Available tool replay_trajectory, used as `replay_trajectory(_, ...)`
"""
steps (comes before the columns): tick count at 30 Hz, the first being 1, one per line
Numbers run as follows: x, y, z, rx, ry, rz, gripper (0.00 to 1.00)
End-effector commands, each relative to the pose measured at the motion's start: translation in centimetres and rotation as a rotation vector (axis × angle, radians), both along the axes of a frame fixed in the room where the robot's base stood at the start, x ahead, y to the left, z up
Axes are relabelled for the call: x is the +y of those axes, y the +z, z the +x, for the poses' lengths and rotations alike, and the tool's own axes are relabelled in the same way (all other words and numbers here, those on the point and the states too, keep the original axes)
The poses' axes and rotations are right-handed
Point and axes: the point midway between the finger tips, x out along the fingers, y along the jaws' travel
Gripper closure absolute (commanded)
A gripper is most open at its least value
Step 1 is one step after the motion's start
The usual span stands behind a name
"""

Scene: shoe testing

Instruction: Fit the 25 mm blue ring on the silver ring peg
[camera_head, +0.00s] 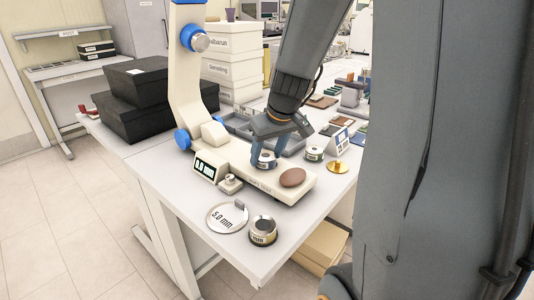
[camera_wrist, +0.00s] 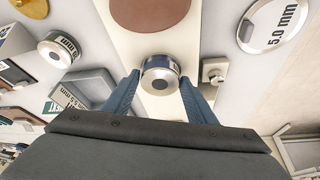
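A silver ring-shaped cylinder (camera_head: 265,160) with a bluish label band stands upright on the cream base of the tester (camera_head: 292,193). In the wrist view, my gripper's blue fingers (camera_wrist: 160,84) stand on either side of the ring with what look like narrow gaps. A small silver peg-like knob (camera_head: 230,183) stands beside the tester base; I cannot tell whether it is the ring peg.
A brown oval pad (camera_head: 292,177) lies at the base's near end. A silver 5.0 mm disc (camera_head: 222,218) and a dark-sided ring (camera_head: 262,230) lie near the table's front edge. Another labelled ring (camera_head: 314,153) and a gold piece (camera_head: 336,168) stand right. The tester's column (camera_head: 188,80) rises behind.

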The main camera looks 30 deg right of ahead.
Motion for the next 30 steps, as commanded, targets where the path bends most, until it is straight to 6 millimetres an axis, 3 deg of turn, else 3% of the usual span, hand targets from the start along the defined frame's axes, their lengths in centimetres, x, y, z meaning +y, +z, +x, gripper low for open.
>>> replay_trajectory(3,0.0,0.1,0.0,0.0,0.0,0.0,0.32)
replay_trajectory(14,0.0,0.6,-0.2,-0.002,0.0,0.0,0.32)
replay_trajectory(30,-0.3,6.9,-2.7,-0.003,-0.001,-0.002,0.32)
